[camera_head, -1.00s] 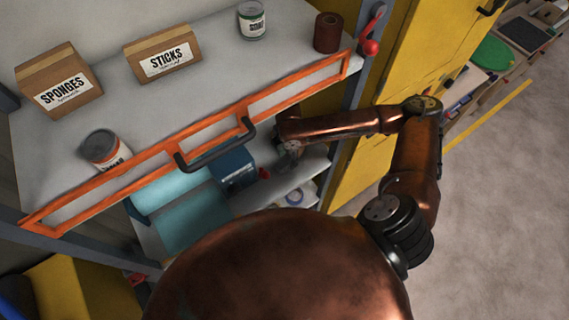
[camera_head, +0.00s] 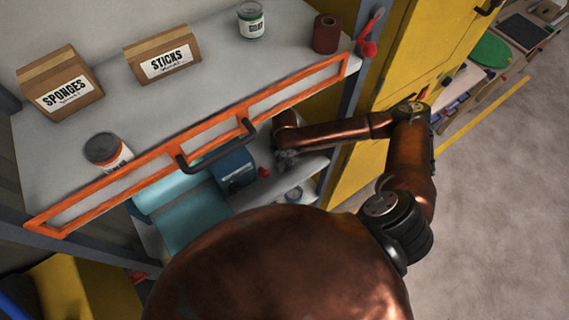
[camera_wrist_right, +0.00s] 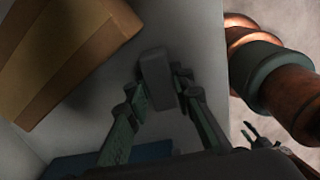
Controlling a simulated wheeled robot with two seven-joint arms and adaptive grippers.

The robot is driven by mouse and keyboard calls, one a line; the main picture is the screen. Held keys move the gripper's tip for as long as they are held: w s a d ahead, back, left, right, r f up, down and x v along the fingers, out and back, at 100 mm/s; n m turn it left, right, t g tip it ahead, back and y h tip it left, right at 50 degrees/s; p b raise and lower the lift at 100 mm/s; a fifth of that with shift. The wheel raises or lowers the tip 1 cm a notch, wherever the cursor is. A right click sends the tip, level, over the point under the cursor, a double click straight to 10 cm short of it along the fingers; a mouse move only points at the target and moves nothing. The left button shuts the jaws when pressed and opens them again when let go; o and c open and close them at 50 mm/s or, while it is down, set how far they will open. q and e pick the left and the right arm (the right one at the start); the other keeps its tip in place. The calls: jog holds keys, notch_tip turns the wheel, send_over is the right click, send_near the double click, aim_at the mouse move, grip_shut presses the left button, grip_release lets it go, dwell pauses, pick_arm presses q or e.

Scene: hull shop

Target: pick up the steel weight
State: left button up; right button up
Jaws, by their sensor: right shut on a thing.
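My right gripper (camera_head: 286,160) reaches in under the orange-framed upper shelf, above the lower shelf. In the right wrist view its two fingers (camera_wrist_right: 160,90) are shut on a grey block with rounded edges, which I take as the steel weight (camera_wrist_right: 156,72). The weight is between the fingertips, over a pale surface; I cannot tell whether it touches that surface. In the head view the weight is too small and covered to make out. Small greenish finger-like parts (camera_wrist_right: 254,134) at the right of the wrist view may be my left gripper; their state is unclear.
The upper shelf's orange frame (camera_head: 190,148) and dark handle (camera_head: 217,152) are close to my right arm. A blue box (camera_head: 234,172) and a red item (camera_head: 264,172) are left of the gripper. A cardboard box (camera_wrist_right: 60,55) is near it. A yellow cabinet (camera_head: 400,80) stands right.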

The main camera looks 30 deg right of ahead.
grip_shut()
jog(key=shift+w+r, duration=0.1)
jog(key=shift+r, duration=0.05)
jog(key=shift+r, duration=0.2)
notch_tip(320, 180, up, 2)
jog(key=shift+r+b, duration=0.1)
jog(key=shift+b, duration=0.55)
jog(key=s+a+r+p, duration=0.6)
jog(key=s+r, duration=0.4)
jog(key=s, duration=0.2)
jog(key=shift+a+p, duration=0.35)
jog(key=shift+a, duration=0.45)
